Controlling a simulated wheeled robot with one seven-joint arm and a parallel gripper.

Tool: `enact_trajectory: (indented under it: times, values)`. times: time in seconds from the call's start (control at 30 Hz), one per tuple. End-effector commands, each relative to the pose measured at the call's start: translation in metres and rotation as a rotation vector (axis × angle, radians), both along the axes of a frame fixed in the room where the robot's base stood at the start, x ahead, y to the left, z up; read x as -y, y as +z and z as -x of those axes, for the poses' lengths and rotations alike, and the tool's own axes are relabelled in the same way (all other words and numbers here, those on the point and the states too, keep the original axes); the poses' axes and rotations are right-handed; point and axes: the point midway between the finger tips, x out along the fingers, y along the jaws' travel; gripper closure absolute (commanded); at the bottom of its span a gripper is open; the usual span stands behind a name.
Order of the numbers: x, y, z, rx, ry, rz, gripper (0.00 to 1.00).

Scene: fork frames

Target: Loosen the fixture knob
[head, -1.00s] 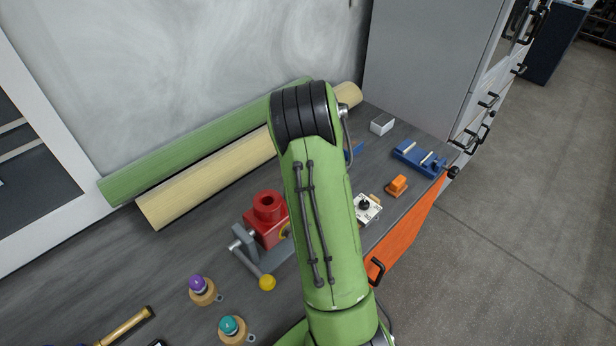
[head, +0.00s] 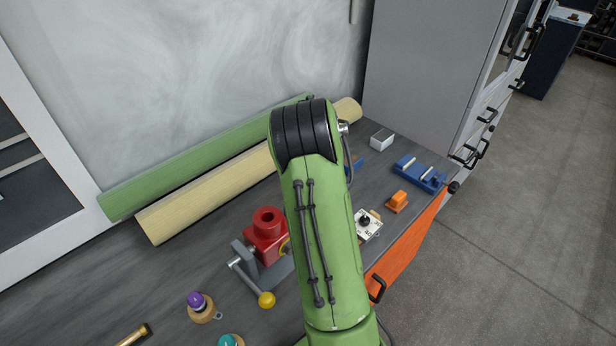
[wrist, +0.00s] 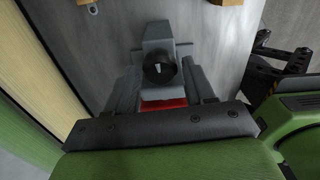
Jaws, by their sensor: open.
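In the head view a red block (head: 267,240) with a round top sits in a grey fixture (head: 243,256) on the bench. A lever with a yellow ball knob (head: 266,300) is at its front. My green arm hides its right side. My gripper is hidden in the head view. In the wrist view my gripper (wrist: 160,88) is open, its two grey fingers apart. Between them show a grey block with a dark round knob-like part (wrist: 160,68) and a strip of red below it. I cannot tell whether the fingers touch anything.
A purple knob (head: 196,300) and a teal knob (head: 230,341) stand on wooden bases to the left. A white box with a black knob (head: 367,224), an orange piece (head: 397,202) and a blue holder (head: 420,174) lie to the right. Two long rolls (head: 205,193) lie along the wall.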

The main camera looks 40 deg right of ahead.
Motion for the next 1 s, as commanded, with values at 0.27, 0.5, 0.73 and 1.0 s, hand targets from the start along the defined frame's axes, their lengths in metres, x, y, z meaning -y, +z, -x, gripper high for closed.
enact_trajectory:
  times: [0.27,0.5,0.73,1.0]
  values:
    - [0.001,0.08,-0.001,0.006,0.001,0.004,0.47]
    - [0.001,0.136,-0.001,0.003,0.0,0.001,0.47]
    - [0.0,0.148,0.0,0.0,0.0,0.0,0.47]
    - [0.0,0.147,-0.001,0.0,0.001,0.0,0.47]
